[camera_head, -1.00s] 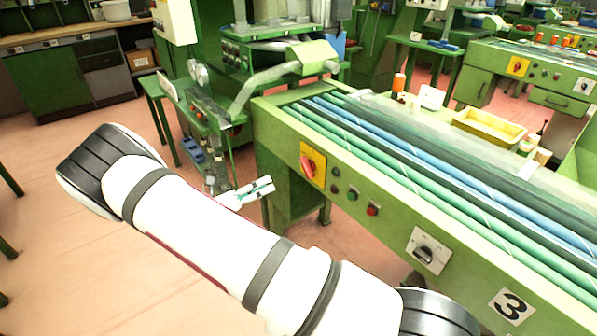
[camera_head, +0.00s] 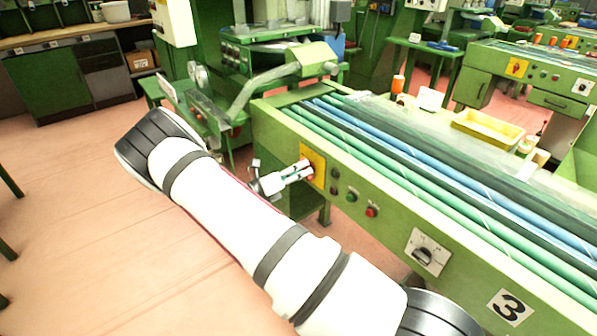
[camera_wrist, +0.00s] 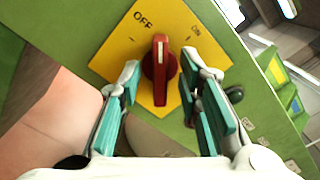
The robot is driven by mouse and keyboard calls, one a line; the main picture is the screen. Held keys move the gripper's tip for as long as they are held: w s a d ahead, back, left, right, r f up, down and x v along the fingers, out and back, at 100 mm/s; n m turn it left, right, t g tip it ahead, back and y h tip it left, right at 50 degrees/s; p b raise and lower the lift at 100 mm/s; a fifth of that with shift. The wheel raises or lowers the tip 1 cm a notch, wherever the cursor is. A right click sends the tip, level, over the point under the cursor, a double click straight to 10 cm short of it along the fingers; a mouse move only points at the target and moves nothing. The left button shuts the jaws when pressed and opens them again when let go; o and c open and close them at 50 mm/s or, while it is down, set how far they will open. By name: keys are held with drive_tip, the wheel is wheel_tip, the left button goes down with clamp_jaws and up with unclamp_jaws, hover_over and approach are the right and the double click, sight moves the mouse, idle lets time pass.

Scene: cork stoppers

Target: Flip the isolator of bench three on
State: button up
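The isolator of bench three is a red rotary handle (camera_wrist: 159,70) on a yellow plate (camera_wrist: 176,24) marked OFF and ON in the wrist view. The handle stands along the picture's vertical, between the two labels, its upper end nearer OFF. My gripper (camera_wrist: 160,88) is open, with one teal-padded finger on each side of the handle and visible gaps to it. In the head view my gripper (camera_head: 306,170) is at the yellow plate (camera_head: 318,160) on the bench's front and hides most of the handle.
Green and red push buttons (camera_head: 351,196) sit right of the isolator, and a grey selector switch (camera_head: 427,251) is further along the panel. Green and blue tubes (camera_head: 440,180) lie on the bench top. A green machine (camera_head: 285,62) stands behind. The floor at left is clear.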

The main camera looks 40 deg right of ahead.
clamp_jaws()
drive_tip(key=shift+m, duration=0.3)
drive_tip(key=m, duration=0.4)
drive_tip(key=shift+s, duration=0.1)
drive_tip(key=shift+m, duration=2)
unclamp_jaws()
